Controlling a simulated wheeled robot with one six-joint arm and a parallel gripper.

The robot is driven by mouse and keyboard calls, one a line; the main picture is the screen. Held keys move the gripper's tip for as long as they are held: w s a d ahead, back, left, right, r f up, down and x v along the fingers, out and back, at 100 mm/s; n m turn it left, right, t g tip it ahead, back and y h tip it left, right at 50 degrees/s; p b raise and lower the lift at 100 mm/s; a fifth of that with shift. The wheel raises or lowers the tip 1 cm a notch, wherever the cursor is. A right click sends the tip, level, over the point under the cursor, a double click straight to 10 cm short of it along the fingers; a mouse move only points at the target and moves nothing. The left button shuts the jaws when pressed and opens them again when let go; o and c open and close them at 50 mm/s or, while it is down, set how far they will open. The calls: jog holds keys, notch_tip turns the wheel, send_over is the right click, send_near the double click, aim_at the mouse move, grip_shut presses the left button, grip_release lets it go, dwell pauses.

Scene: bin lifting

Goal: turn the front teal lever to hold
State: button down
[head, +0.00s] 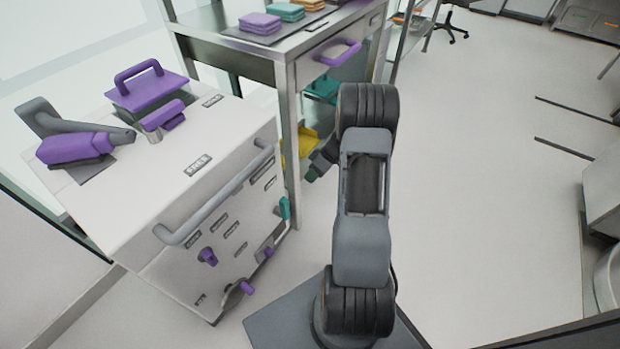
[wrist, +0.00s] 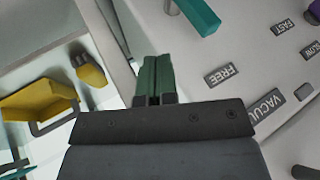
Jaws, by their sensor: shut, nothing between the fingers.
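The teal lever (head: 284,208) is on the right edge of the white machine's front panel in the head view. It hangs roughly upright there. In the wrist view the teal lever (wrist: 199,15) shows at the top, cut off by the frame edge. A "FREE" label (wrist: 222,75) sits on the panel near it; I read no "hold" label. My gripper (wrist: 154,62) is shut with green fingers together and empty. It is apart from the lever, below and left of it in the wrist view. In the head view my gripper (head: 311,174) is partly hidden by my arm.
The white machine (head: 150,190) has a grey bar handle (head: 215,195) across its front and purple knobs (head: 208,257) lower down. A metal table (head: 290,55) stands behind. Yellow bins (wrist: 40,98) are left of my gripper. Open floor (head: 480,180) lies at right.

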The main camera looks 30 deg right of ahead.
aim_at(281, 207)
jog(key=a+f+b, duration=0.3)
jog(key=a+f, duration=0.2)
jog(key=a, duration=0.3)
jog(key=shift+s+f, duration=0.3)
jog(key=shift+f, duration=0.05)
jog(key=shift+d, duration=0.1)
